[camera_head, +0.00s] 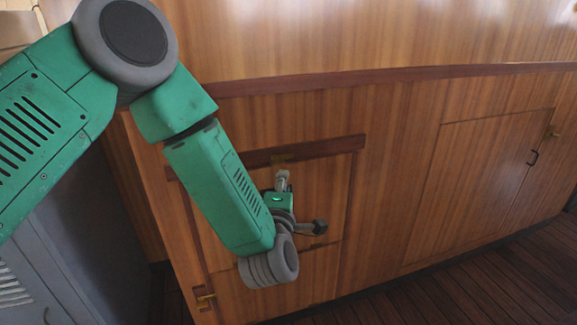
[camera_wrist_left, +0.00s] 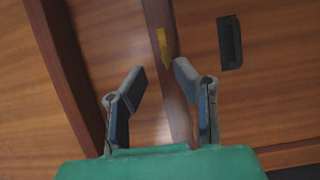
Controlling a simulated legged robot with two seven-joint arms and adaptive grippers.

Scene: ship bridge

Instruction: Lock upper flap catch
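The upper flap (camera_head: 327,195) is a wooden panel in a darker frame, largely covered by my left arm in the head view. A small brass catch (camera_head: 284,158) sits on the dark rail above it. My left gripper (camera_head: 283,180) points up, just below that catch. In the left wrist view, my left gripper (camera_wrist_left: 158,80) has its two fingers apart with nothing held. A brass piece (camera_wrist_left: 163,47) on a dark wood strip shows beyond the gap between the fingertips, apparently untouched. I cannot tell whether the catch is locked. My right gripper is not in view.
A black handle (camera_wrist_left: 230,42) is on the panel right of the strip. Another brass fitting (camera_head: 205,299) is at the lower left. A larger wooden door (camera_head: 475,190) stands at the right, and a grey cabinet (camera_head: 75,240) at the left. Dark plank floor (camera_head: 480,285) is clear.

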